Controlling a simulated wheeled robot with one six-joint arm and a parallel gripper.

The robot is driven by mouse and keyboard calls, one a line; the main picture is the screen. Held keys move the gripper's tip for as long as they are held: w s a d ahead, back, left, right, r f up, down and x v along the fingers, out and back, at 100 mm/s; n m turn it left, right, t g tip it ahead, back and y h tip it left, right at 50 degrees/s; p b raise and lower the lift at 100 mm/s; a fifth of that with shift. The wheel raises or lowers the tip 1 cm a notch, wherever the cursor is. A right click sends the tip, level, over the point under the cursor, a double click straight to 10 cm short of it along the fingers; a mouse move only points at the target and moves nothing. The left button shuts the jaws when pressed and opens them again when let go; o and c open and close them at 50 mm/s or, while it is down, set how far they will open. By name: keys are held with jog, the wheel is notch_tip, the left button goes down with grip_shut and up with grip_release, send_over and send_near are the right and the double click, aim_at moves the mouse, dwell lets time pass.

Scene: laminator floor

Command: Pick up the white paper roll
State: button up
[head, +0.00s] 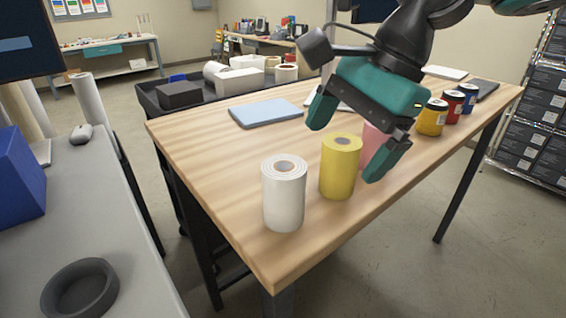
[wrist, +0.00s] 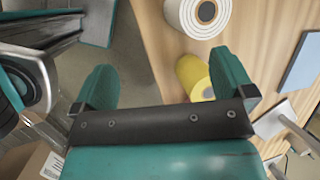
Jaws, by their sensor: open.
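The white paper roll (head: 284,200) stands upright near the front left corner of the wooden table. It also shows at the top of the wrist view (wrist: 198,16). A yellow roll (head: 340,168) stands just to its right, and shows in the wrist view (wrist: 193,76) too. A pink roll (head: 374,142) stands behind, partly hidden by my gripper. My gripper (head: 345,143) is open, with teal fingers, above and around the area of the yellow and pink rolls. It is apart from the white roll, to its right. I see nothing held between the fingers.
A blue notebook (head: 265,111) lies on the table (head: 210,145) behind the rolls. Yellow (head: 432,118), red (head: 453,104) and blue (head: 468,97) jars stand at the right. A grey counter (head: 100,220) is at left. The tabletop left of the white roll is clear.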

aim_at(285, 166)
jog(key=w+a+r+m+p, duration=0.2)
jog(key=w+r+m+p, duration=0.15)
jog(key=r+m, duration=0.35)
jog(key=shift+m, duration=0.4)
jog(key=x, duration=1.1)
jog(key=shift+w+d+f, duration=0.1)
jog(key=shift+w+f, duration=0.2)
jog(key=shift+f, duration=0.05)
jog(key=shift+w+p+x, duration=0.2)
jog(key=shift+p+x, duration=1.05)
jog(key=shift+x, duration=1.75)
jog(key=shift+d, duration=0.1)
jog(key=c, duration=1.1)
jog(key=shift+r, duration=0.15)
